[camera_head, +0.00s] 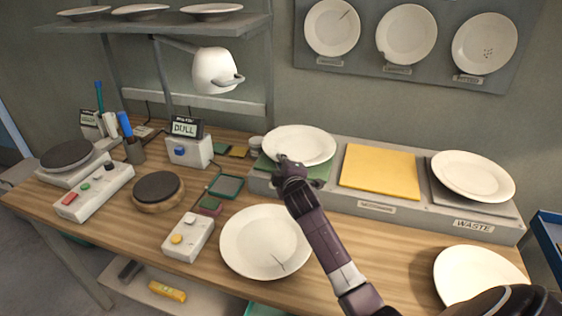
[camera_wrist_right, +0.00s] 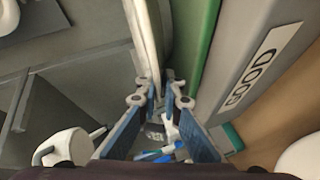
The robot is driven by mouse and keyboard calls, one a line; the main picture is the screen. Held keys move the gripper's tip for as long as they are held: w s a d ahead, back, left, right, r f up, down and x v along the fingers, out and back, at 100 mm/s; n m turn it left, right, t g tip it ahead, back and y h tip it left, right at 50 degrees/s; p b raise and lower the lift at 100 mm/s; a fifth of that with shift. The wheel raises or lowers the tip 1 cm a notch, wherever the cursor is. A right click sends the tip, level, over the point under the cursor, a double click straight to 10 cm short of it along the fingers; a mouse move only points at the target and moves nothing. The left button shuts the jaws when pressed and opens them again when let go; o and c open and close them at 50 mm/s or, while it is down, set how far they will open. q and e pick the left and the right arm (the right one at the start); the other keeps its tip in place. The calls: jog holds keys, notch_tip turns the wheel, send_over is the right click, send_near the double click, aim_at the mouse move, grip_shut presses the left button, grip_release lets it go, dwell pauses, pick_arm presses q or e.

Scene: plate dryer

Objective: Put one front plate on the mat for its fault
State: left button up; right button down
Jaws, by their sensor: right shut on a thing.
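My right gripper (camera_head: 284,164) is shut on the near-left rim of a white plate (camera_head: 302,143) at the green mat (camera_head: 318,180). The plate covers much of that mat; I cannot tell whether it rests on it. In the right wrist view the fingers (camera_wrist_right: 160,88) are at the plate's edge (camera_wrist_right: 145,35), beside the green mat (camera_wrist_right: 195,40) and its GOOD label. A plate with a dark crack (camera_head: 262,238) lies on the front of the table. Another plate (camera_head: 472,272) lies at the front right. The yellow mat (camera_head: 380,172) is bare. The grey WASTE mat (camera_head: 500,207) bears a plate (camera_head: 473,175). My left gripper is out of view.
Wall sample plates show a crack (camera_head: 332,28), a chipped rim (camera_head: 406,34) and spots (camera_head: 485,44). A button box (camera_head: 188,238) and round pad (camera_head: 158,189) are left. A blue bin (camera_head: 549,240) is far right.

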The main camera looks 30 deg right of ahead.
jog(key=shift+r, duration=0.2)
jog(key=c, duration=2.6)
grip_release()
jog(key=shift+f, duration=0.3)
jog(key=shift+o, duration=1.1)
jog(key=shift+s+r, duration=0.1)
jog(key=shift+r, duration=0.1)
jog(key=b+v, duration=0.1)
jog(key=v, duration=1.1)
